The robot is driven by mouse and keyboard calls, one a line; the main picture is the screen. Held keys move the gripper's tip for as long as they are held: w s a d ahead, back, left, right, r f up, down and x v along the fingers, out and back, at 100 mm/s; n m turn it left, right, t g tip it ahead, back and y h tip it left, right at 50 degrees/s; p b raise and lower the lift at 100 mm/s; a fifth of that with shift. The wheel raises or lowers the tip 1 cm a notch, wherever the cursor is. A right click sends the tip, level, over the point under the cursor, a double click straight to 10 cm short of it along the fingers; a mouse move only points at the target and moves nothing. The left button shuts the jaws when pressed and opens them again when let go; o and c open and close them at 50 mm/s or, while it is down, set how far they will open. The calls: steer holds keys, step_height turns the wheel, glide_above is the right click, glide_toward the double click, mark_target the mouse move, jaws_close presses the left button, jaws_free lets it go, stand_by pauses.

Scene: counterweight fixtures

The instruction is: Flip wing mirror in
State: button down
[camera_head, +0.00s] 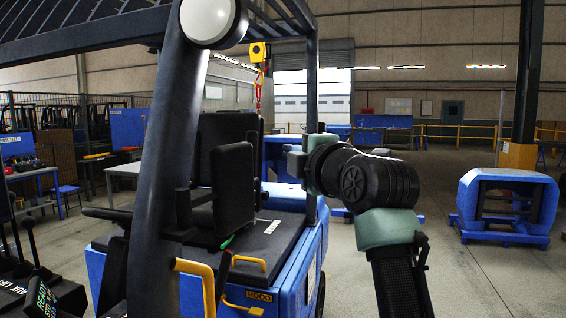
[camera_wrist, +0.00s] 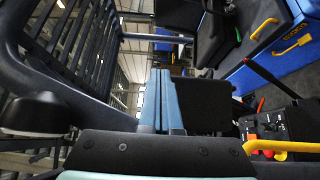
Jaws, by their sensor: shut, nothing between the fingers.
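A round unit with a pale face and dark rim (camera_head: 208,20) sits high on the forklift's front post in the head view; I cannot tell whether it is the wing mirror or a lamp. In the wrist view a black rounded housing on a short stalk (camera_wrist: 40,113) is at the left, beside a dark frame post; it looks like the mirror, its face turned away. My gripper (camera_wrist: 157,73) shows as two blue fingers close together, shut and empty, apart from the housing and to its right. In the head view my arm reaches toward the forklift's right side, with the fingertips not clear.
The blue forklift (camera_head: 285,265) has a black seat (camera_head: 232,190), dark posts, an overhead guard and yellow handles (camera_head: 190,268). A control box with coloured knobs (camera_wrist: 270,130) is at the wrist view's right. A blue counterweight frame (camera_head: 505,232) stands at right on open floor.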

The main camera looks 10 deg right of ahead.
steer(key=shift+s+d+b, duration=1.2)
steer(key=shift+s+d, duration=0.8)
steer(key=shift+d, duration=0.65)
steer(key=s+a+r+m+t, duration=0.2)
steer(key=s+a+m+t, duration=0.45)
steer(key=a, duration=0.55)
steer(key=s+a+r+m+t+h, duration=0.1)
steer(key=s+a+m+h, duration=0.1)
steer(key=s+m, duration=0.5)
steer(key=s+a+r+m+t+h, duration=0.1)
steer(key=s+a+m+t, duration=0.1)
steer(key=s+m, duration=0.5)
steer(key=s, duration=0.3)
steer(key=shift+s+a+r+h, duration=0.15)
steer(key=shift+s+r+h, duration=0.15)
steer(key=shift+s+h, duration=0.1)
